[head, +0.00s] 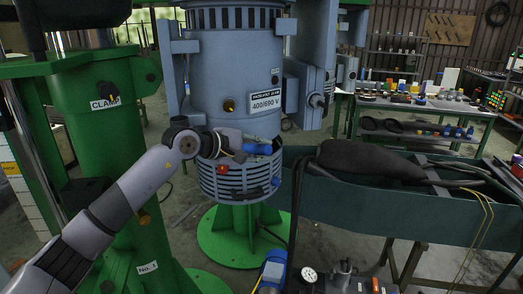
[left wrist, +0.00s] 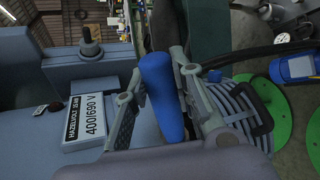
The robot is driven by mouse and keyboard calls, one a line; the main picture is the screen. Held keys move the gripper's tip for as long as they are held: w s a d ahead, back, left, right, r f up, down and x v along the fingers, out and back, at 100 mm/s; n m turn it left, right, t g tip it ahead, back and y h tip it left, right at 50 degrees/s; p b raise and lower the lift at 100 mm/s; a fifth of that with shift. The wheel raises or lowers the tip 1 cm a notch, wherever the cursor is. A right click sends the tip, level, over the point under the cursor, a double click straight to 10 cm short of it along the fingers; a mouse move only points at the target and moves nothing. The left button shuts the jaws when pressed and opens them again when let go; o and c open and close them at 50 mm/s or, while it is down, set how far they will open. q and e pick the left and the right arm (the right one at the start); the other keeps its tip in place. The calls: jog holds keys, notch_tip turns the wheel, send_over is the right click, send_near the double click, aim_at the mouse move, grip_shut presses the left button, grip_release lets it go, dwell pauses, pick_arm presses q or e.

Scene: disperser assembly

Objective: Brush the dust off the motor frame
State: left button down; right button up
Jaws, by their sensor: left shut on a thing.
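The motor frame (head: 240,70) is a large blue-grey upright cylinder with a "400/690 V" plate and a slotted lower band. It also shows in the left wrist view (left wrist: 85,85), lying sideways in the picture. My left gripper (head: 245,149) is in front of its lower part, above the slotted band. In the left wrist view the gripper (left wrist: 163,105) is shut on a blue handle (left wrist: 158,85), seemingly the brush's. The handle also shows in the head view (head: 258,149). Bristles are not visible, and I cannot tell whether they touch the frame. My right gripper is not in view.
A green clamp column (head: 108,150) stands close on the left. A small blue device (head: 272,270) and a gauge (head: 309,275) are at the bottom. A parts table (head: 420,106) stands behind.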

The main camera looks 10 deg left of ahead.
pick_arm(q)
jog(key=shift+w+a, duration=0.3)
jog(key=shift+w, duration=0.35)
dwell(0.4)
